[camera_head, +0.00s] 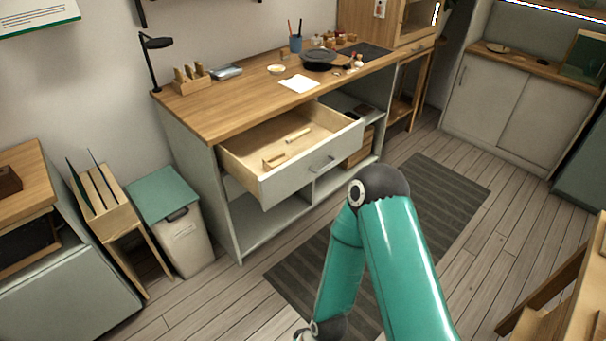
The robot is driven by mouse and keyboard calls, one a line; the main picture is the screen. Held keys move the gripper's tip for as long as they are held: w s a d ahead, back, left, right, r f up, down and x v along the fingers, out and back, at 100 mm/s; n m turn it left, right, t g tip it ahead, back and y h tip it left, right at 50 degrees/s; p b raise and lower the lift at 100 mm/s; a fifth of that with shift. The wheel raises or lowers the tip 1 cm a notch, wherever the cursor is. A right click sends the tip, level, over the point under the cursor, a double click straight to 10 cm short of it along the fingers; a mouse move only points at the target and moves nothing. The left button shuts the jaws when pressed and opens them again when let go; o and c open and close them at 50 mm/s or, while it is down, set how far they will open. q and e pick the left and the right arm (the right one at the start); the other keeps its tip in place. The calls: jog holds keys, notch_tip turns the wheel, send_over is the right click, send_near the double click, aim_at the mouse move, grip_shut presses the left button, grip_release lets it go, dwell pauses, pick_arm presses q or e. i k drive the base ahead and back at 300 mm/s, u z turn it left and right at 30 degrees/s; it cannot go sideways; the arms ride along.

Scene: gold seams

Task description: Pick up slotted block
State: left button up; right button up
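A wooden block (190,85) with upright pieces in it stands at the left end of the workbench top. It may be the slotted block, but its slots are too small to make out. A small wooden piece (274,160) lies at the front left of the open drawer (236,163), and I cannot tell whether it is slotted. One teal arm of mine rises from the bottom right and bends down to a wrist at the bottom edge. Its gripper is out of frame, and my other gripper does not show.
The workbench (225,118) carries a black lamp (152,62), a white sheet (299,84), a blue cup (295,44) and a dark pan (318,60). A light stick (298,135) lies in the drawer. A green-lidded bin (185,240) stands left; a striped rug (440,190) covers open floor.

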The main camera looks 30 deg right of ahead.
aim_at(271, 161)
jog(key=z, duration=0.5)
jog(key=k, duration=0.1)
jog(key=u, duration=0.25)
jog(key=i, duration=1)
jog(key=z, duration=0.05)
